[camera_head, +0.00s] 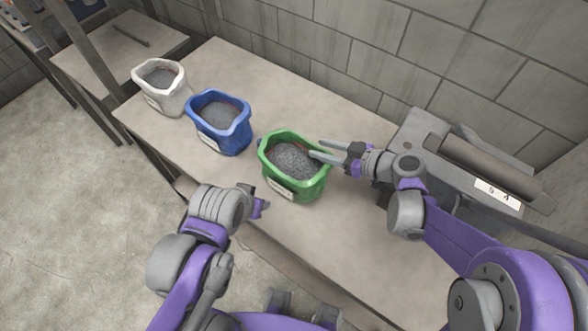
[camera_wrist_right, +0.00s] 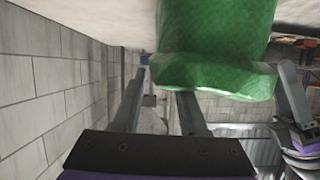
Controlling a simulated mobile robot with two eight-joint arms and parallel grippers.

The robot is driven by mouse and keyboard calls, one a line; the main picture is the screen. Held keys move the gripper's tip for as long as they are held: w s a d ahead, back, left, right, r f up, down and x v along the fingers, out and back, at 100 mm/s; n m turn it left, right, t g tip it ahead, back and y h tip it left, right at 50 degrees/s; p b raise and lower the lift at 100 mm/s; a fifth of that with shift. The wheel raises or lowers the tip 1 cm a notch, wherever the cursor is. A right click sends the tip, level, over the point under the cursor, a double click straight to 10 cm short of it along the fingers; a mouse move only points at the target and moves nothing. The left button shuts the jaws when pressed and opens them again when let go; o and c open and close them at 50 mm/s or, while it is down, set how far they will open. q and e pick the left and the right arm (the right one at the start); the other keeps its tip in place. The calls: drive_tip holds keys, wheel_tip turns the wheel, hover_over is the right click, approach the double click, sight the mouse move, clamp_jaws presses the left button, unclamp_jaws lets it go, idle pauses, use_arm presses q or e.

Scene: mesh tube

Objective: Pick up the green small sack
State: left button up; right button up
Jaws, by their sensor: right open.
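The green small sack (camera_head: 284,186) stands upright and open on the table, filled with grey grains. My right gripper (camera_head: 316,149) is at its right-hand rim, fingers pointing left, with at least one fingertip over the opening. In the right wrist view the green sack (camera_wrist_right: 215,45) hangs in from the top, its rim close to the right-hand finger. The two fingers (camera_wrist_right: 160,90) stand apart with nothing held between them. Whether a finger touches the sack, I cannot tell. My left gripper (camera_head: 262,206) is at the table's front edge, left of the sack; its fingers are barely visible.
A blue sack (camera_head: 222,141) and a white sack (camera_head: 172,101) stand in a row to the left. A grey machine (camera_head: 425,130) sits right of my right gripper. A block wall (camera_head: 330,50) runs behind the table (camera_head: 350,245). The table's front right part is bare.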

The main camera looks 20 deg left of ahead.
sight(312, 145)
drive_tip(key=x, duration=0.4)
drive_tip(key=shift+w, duration=0.15)
drive_tip(key=shift+d, duration=0.1)
clamp_jaws()
drive_tip(key=shift+r, duration=0.1)
idle(1.0)
